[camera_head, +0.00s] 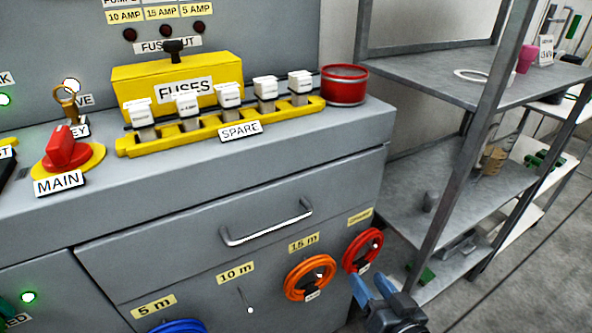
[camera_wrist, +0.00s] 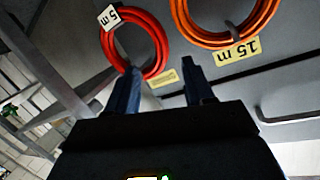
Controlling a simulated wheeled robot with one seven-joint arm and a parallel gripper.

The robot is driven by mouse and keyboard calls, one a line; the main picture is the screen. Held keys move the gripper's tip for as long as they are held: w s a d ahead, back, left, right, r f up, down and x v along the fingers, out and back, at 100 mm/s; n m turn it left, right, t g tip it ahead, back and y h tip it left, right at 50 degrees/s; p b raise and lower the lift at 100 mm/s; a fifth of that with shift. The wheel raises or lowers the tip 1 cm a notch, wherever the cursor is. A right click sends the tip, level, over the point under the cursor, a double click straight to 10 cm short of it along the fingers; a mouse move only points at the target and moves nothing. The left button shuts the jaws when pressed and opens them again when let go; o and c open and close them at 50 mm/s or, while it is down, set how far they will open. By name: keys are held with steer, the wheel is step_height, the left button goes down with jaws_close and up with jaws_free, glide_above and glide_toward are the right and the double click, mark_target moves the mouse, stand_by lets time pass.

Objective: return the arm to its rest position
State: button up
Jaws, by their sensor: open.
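My gripper (camera_head: 372,288) shows at the lower right of the head view, with its blue fingers apart and nothing between them. It is in front of the cabinet, just below the red coil (camera_head: 362,250), which hangs at the right end of the cabinet front. In the wrist view my gripper (camera_wrist: 165,85) has two dark blue fingers spread apart. The red coil (camera_wrist: 161,55) shows beyond the left finger, with a tag reading 5 m. I cannot tell whether the finger touches the coil. The orange coil (camera_wrist: 222,42) hangs to its right in that view.
The orange coil hangs under the 15 m label (camera_head: 304,242), and a blue coil (camera_head: 178,327) under 5 m. The 10 m hook (camera_head: 249,308) is bare. A drawer handle (camera_head: 267,222) sticks out above. A metal shelf rack (camera_head: 455,190) stands close on the right.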

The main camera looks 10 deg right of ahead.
steer(key=s+d+r+n+h, duration=0.1)
steer(key=s+r, duration=0.1)
steer(key=s, duration=1)
steer(key=s+r+n, duration=0.1)
steer(key=s+r, duration=0.1)
steer(key=s, duration=1.1)
steer(key=s+a+r, duration=0.1)
steer(key=s+r, duration=0.7)
steer(key=s, duration=0.1)
step_height(320, 180, up, 17)
steer(key=p, duration=1.7)
steer(key=shift+r+n+g, duration=0.2)
steer(key=shift+n+g, duration=0.2)
